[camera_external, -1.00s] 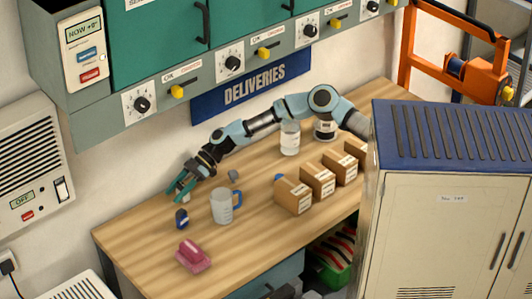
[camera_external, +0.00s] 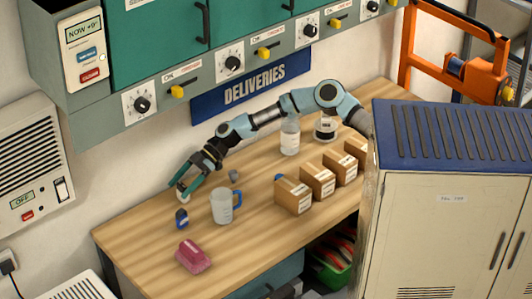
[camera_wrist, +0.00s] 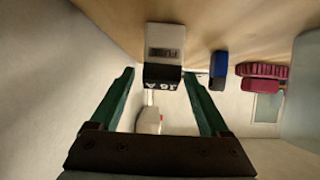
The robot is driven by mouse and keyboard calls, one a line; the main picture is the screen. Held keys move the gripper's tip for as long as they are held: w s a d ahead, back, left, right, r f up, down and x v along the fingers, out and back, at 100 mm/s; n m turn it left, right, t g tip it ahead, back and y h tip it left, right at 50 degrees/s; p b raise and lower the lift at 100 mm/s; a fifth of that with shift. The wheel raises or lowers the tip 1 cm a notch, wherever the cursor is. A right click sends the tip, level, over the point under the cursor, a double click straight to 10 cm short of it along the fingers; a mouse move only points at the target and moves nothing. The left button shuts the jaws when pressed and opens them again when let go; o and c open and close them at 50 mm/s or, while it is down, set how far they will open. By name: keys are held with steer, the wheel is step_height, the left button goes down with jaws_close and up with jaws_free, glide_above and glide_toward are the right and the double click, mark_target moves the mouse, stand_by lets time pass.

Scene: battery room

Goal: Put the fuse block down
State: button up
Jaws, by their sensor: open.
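The fuse block (camera_wrist: 165,42), pale grey with a black lettered end, stands on the wooden table in the wrist view. In the outside view only a small pale part of it (camera_external: 184,197) shows below my fingers. My gripper (camera_external: 180,187) is open, at the table's left rear part. In the wrist view its green fingers (camera_wrist: 159,74) are spread to either side of the block's black end, with a gap visible on each side. The outside view does not show clearly whether a finger touches it.
A dark blue block (camera_external: 181,219), a measuring jug (camera_external: 222,206) and a pink object (camera_external: 193,256) stand nearby. A small grey piece (camera_external: 233,175) lies behind the jug. Cardboard boxes (camera_external: 293,196) and bottles (camera_external: 289,138) are farther right.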

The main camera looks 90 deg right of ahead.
steer(key=b+v, duration=0.2)
steer(key=v, duration=0.7)
steer(key=shift+s+d, duration=0.1)
